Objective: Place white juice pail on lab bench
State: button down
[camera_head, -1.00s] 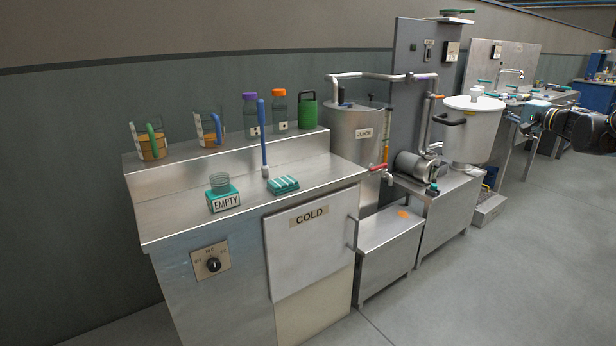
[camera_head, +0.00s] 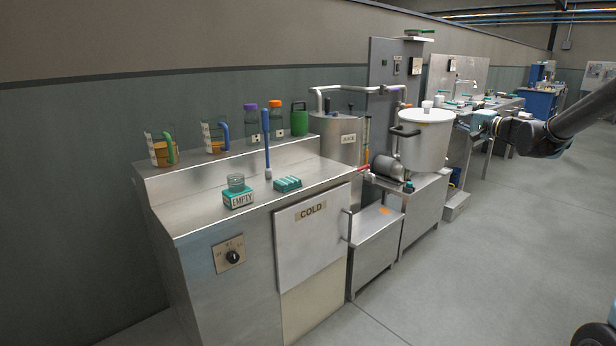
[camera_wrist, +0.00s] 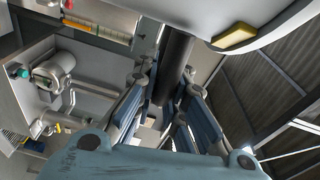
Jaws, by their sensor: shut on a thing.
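The white juice pail (camera_head: 424,148) is a large white pot with a lid and dark side handles. It is upright at the low steel stand (camera_head: 422,212); I cannot tell whether it rests on it or hangs just above. My gripper (camera_head: 476,127) reaches it from the right. In the wrist view my gripper (camera_wrist: 168,78) is shut on the pail's dark handle (camera_wrist: 178,48), with the white pail wall (camera_wrist: 205,18) above. A steel bench (camera_head: 508,102) with a tap lies behind; I cannot tell if it is the lab bench.
A steel cold counter (camera_head: 310,182) with jars, jugs and an EMPTY block (camera_head: 238,198) stands at left. A steel juice tank (camera_head: 335,138) and a motor pump (camera_head: 385,166) sit left of the pail. A blue cabinet (camera_head: 541,104) is farther back.

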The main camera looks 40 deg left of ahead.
aim_at(316, 171)
jog(key=u, duration=0.65)
jog(key=i, duration=1.1)
jog(key=z, duration=1)
